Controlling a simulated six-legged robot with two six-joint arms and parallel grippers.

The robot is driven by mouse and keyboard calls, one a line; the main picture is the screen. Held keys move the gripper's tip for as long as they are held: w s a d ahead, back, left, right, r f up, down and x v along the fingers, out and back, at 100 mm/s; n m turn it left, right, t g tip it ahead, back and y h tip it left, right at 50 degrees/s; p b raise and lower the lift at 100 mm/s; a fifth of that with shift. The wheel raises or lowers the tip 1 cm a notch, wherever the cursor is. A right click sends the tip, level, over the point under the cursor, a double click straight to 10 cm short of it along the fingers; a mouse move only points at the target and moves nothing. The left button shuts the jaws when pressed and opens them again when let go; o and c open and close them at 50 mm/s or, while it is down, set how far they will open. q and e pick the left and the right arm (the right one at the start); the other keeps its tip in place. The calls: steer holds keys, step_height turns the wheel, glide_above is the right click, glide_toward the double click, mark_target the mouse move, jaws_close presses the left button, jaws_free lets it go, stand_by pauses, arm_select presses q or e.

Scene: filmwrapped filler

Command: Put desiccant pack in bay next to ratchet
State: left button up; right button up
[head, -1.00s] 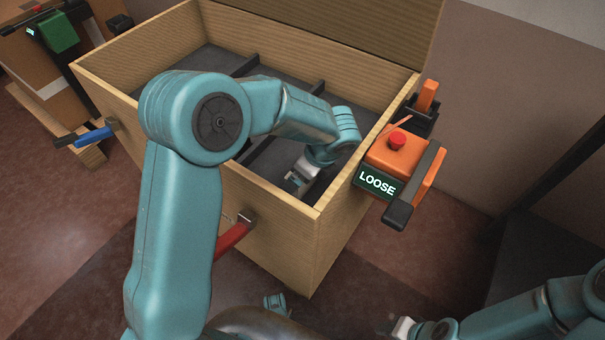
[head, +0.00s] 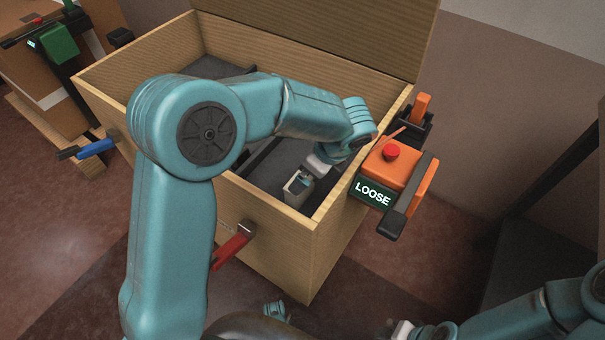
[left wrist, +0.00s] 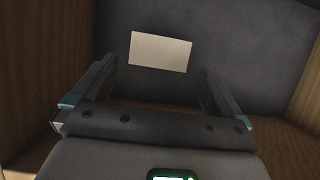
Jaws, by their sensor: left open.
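My left arm reaches over the wooden crate (head: 270,218), and my left gripper (head: 299,186) is down inside its near right bay. In the left wrist view the left gripper (left wrist: 157,77) is open. A pale, flat rectangular piece (left wrist: 160,52), likely the desiccant pack, shows between and beyond its fingertips against a dark surface. I cannot tell whether the fingers touch it. My right gripper (head: 401,331) is at the bottom edge of the head view, partly cut off.
The crate has dark dividers and a raised lid (head: 330,30) behind. An orange device (head: 392,168) with a red button and a LOOSE sign sits at its right rim. A red-handled clamp (head: 232,247) is on the front, a blue-handled one (head: 92,149) at left.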

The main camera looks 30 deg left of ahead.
arm_select(q)
steer(key=p+v, duration=0.1)
steer(key=v, duration=0.3)
steer(key=shift+d+r, duration=0.1)
steer(key=shift+r, duration=0.3)
